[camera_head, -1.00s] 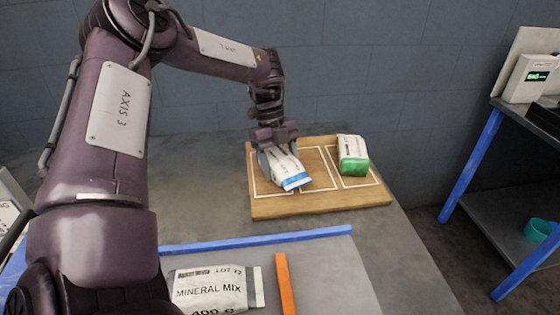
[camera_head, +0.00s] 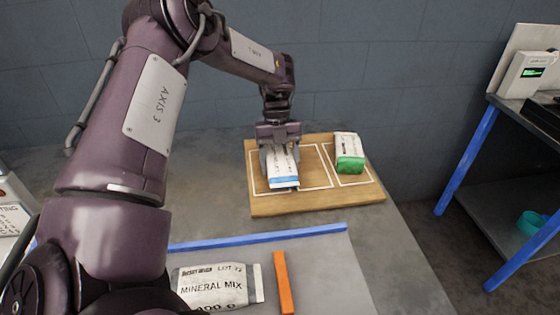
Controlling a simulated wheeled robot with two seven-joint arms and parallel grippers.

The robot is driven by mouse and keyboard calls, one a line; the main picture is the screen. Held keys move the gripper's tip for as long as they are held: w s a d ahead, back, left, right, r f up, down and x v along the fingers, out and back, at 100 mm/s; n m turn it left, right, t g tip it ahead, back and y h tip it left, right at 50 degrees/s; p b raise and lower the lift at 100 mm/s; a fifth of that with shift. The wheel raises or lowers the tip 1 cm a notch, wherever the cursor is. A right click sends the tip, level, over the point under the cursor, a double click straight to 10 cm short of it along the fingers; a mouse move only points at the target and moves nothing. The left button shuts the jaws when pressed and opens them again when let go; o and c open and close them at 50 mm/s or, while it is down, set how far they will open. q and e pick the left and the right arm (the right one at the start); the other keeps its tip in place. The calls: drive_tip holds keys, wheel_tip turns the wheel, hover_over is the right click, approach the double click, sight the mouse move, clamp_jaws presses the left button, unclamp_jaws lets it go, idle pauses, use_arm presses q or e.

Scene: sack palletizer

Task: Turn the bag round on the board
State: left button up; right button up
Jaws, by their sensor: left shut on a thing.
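The wooden board (camera_head: 318,207) has white outlined boxes and lies toward the back of the grey table. A white bag with a blue end (camera_head: 284,171) is at the left part of the board, its blue end toward me. My left gripper (camera_head: 279,155) is above it, pointing down, and is shut on the bag. The bag lies roughly in line with the outlined boxes. I cannot tell whether it touches the board. A white bag with a green end (camera_head: 349,155) sits in the right box. My right gripper is not in view.
A white mineral mix bag (camera_head: 213,286) lies in front on a grey surface with a blue strip (camera_head: 262,236) behind it and an orange bar (camera_head: 284,283) beside it. A blue-legged bench (camera_head: 470,155) with a scale (camera_head: 524,78) stands at right.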

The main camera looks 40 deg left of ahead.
sight(267, 150)
use_arm(q)
drive_tip(key=shift+s+a, duration=0.3)
drive_tip(key=shift+a, duration=0.55)
drive_tip(key=shift+s+a, duration=0.25)
drive_tip(key=shift+a, duration=0.6)
drive_tip(key=o, duration=1.3)
drive_tip(key=shift+o, duration=0.2)
drive_tip(key=v, duration=0.3)
drive_tip(key=p+v, duration=0.4)
drive_tip(key=shift+s+d, duration=0.1)
drive_tip(key=shift+d, duration=0.05)
drive_tip(key=shift+a+r+p, duration=0.25)
drive_tip(key=shift+r+p, duration=0.2)
drive_tip(key=shift+p, duration=0.25)
drive_tip(key=shift+f, duration=0.1)
